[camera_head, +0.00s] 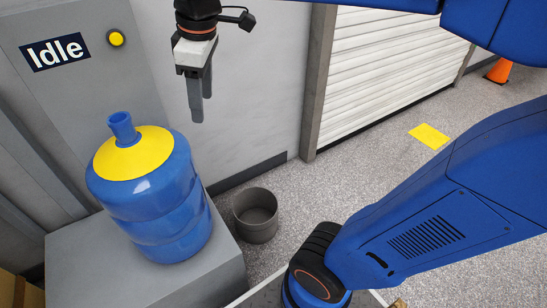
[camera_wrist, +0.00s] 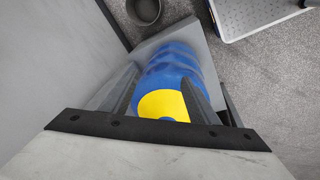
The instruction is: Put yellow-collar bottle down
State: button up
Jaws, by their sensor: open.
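The yellow-collar bottle (camera_head: 152,205) is a large blue water bottle with a yellow collar around its neck. It stands upright on a grey block (camera_head: 203,277) at the left in the head view. My gripper (camera_head: 199,108) hangs above and to the right of the bottle's neck in that view, apart from it, with nothing held. In the wrist view the bottle (camera_wrist: 172,72) shows beyond and between the two open fingers (camera_wrist: 160,98). Its neck is mostly hidden there by the gripper's dark mount.
A grey machine panel with an "Idle" sign (camera_head: 54,51) stands behind the bottle. A dark round bin (camera_head: 255,217) is on the floor right of the block. A yellow floor patch (camera_head: 429,136) and an orange cone (camera_head: 499,71) lie farther right. Open floor spreads between them.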

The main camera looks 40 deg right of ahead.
jog(key=s+d+f+m+t, duration=0.2)
jog(key=s+d+f+m, duration=0.8)
jog(key=s+f, duration=0.2)
notch_tip(320, 180, down, 2)
jog(key=shift+s+f+h, duration=0.1)
jog(key=shift+s+h, duration=0.2)
dwell(0.5)
